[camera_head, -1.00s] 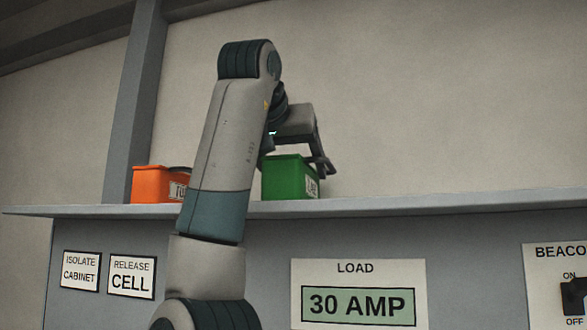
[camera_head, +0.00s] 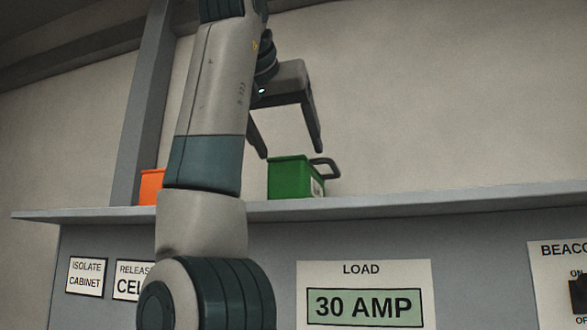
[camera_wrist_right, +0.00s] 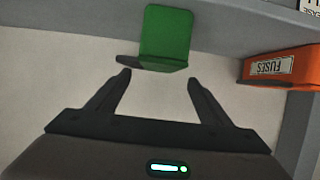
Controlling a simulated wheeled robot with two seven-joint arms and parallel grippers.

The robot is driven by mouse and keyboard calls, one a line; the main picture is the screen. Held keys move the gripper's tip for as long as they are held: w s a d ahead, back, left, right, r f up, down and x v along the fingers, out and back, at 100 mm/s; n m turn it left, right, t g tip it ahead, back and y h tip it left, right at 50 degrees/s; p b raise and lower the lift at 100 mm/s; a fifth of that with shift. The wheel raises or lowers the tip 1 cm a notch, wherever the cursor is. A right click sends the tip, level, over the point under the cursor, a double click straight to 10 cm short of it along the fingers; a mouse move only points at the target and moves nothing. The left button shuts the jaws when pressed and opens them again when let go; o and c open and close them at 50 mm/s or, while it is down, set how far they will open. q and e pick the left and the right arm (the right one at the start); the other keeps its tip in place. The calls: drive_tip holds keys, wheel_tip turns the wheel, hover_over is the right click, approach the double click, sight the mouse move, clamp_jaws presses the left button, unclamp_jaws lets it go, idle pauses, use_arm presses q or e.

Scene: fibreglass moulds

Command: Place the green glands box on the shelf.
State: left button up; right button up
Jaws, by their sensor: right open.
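The green glands box (camera_head: 290,177) stands upright on the shelf (camera_head: 400,196), its dark handle at its right side in the head view. In the right wrist view the green box (camera_wrist_right: 165,35) is beyond the fingertips, with its handle toward the left. My right gripper (camera_head: 291,154) is open and empty, just above the box and apart from it. It also shows in the right wrist view (camera_wrist_right: 158,76) with both fingers spread. My left gripper is not in view.
An orange box (camera_head: 151,187) stands on the shelf to the left, partly hidden by my right arm; the wrist view shows its FUSES label (camera_wrist_right: 272,67). A grey post (camera_head: 145,100) rises behind it. The shelf right of the green box is clear.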

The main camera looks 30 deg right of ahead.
drive_tip(key=shift+b+v, duration=0.35)
drive_tip(key=shift+v, duration=1.45)
